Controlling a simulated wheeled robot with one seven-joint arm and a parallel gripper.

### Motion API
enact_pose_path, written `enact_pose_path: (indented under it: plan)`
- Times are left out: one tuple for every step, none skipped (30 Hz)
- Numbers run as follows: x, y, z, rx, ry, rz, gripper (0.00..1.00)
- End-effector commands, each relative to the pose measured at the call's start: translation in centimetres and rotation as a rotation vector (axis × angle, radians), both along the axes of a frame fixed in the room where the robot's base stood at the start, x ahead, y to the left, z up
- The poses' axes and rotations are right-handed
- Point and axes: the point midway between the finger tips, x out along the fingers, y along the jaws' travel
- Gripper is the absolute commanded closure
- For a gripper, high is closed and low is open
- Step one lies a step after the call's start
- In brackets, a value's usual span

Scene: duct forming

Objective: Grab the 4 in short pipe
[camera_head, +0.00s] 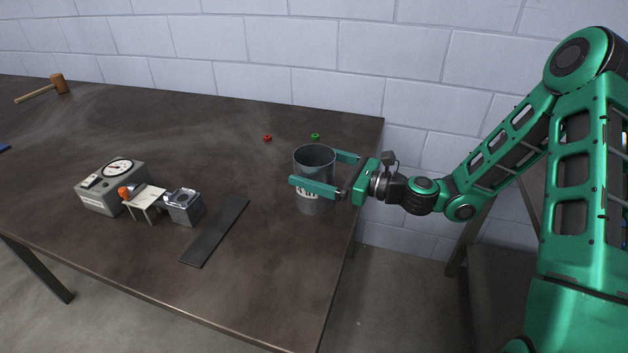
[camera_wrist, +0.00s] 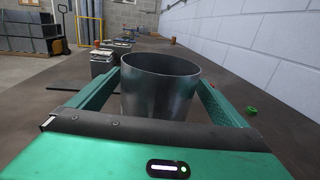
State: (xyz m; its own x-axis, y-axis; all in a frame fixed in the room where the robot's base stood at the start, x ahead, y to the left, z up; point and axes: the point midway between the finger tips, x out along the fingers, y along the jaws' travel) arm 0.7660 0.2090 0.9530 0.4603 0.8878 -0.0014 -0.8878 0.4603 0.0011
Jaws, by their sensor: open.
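The short pipe (camera_head: 314,161) is a grey metal cylinder with an open top, standing upright near the right end of the dark table. A white label shows low on its side, partly behind a finger. My gripper (camera_head: 323,171) reaches in from the right and is open, with one green finger on each side of the pipe. In the wrist view the pipe (camera_wrist: 158,90) stands between the two fingers, and a gap shows beside it. I cannot tell whether either finger touches it. Its lower part is hidden by my gripper in the wrist view.
A dark flat strip (camera_head: 216,231), a small metal block (camera_head: 184,207), a small white stand (camera_head: 144,196) and a grey gauge box (camera_head: 112,187) sit left of the pipe. A red ring (camera_head: 267,138) and green ring (camera_head: 315,136) lie behind. A mallet (camera_head: 57,84) lies far left. A block wall (camera_head: 250,45) runs behind.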

Motion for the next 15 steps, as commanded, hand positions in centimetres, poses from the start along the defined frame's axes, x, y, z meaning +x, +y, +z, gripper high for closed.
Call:
enact_pose_path:
  plan:
    - [0.2,0.8,-0.1,0.001,0.0,0.004,0.03]
    - [0.4,1.3,-0.2,0.001,0.0,0.004,0.03]
    - [0.7,1.8,-0.2,0.001,-0.002,0.003,0.03]
    - [0.8,2.1,-0.2,0.001,-0.002,0.004,0.03]
    - [1.0,2.5,-0.2,0.0,-0.001,0.004,0.03]
    - [1.2,2.8,-0.2,0.0,-0.001,0.002,0.03]
    - [1.4,3.0,-0.2,0.0,-0.002,0.002,0.03]
    - [1.5,3.2,-0.2,0.0,-0.002,0.002,0.03]
    - [1.6,3.4,-0.2,0.0,-0.001,0.002,0.03]
    - [1.6,3.5,-0.2,0.0,-0.001,0.002,0.03]
    - [1.6,3.6,-0.2,0.001,0.0,0.002,0.03]
    - [1.7,3.6,-0.2,0.001,0.0,0.001,0.03]
    - [1.7,3.6,-0.2,0.001,0.0,0.001,0.03]
    - [1.7,3.6,-0.2,0.001,0.0,0.001,0.03]
    - [1.7,3.6,-0.2,0.001,0.0,0.001,0.03]
